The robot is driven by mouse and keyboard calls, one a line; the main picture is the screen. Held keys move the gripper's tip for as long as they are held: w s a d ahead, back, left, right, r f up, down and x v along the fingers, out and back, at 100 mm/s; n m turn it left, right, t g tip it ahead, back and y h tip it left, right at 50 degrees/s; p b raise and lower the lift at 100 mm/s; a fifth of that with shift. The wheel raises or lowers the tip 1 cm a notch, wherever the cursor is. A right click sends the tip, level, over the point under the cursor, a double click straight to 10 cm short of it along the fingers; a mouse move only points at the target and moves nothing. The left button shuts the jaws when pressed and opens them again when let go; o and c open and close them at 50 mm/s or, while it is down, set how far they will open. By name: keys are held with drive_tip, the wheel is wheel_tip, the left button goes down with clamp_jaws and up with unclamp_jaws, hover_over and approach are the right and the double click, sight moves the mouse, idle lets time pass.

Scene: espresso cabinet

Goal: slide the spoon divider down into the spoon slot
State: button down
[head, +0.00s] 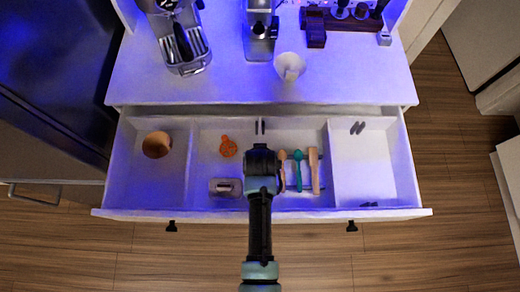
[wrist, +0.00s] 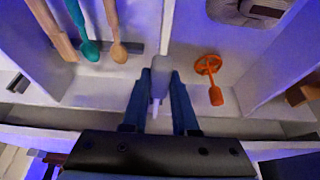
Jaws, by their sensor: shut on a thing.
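My gripper (head: 262,165) is over the middle section of the open drawer, and its arm hides part of that section in the head view. In the wrist view my gripper (wrist: 160,88) is shut on a thin pale panel, the spoon divider (wrist: 167,28). The divider runs toward the top of the picture, between the spoons on the left and the orange tool on the right. Whether the divider's end is inside the spoon slot I cannot tell.
Wooden and teal spoons (head: 299,170) lie right of my gripper. A brown round object (head: 157,145) is in the left compartment; the right compartment (head: 362,175) is mostly clear. A white cup (head: 290,66) stands on the counter.

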drive_tip(key=shift+f+b, duration=0.8)
drive_tip(key=shift+f, duration=0.3)
drive_tip(key=c, duration=0.6)
unclamp_jaws()
drive_tip(key=v, duration=1.3)
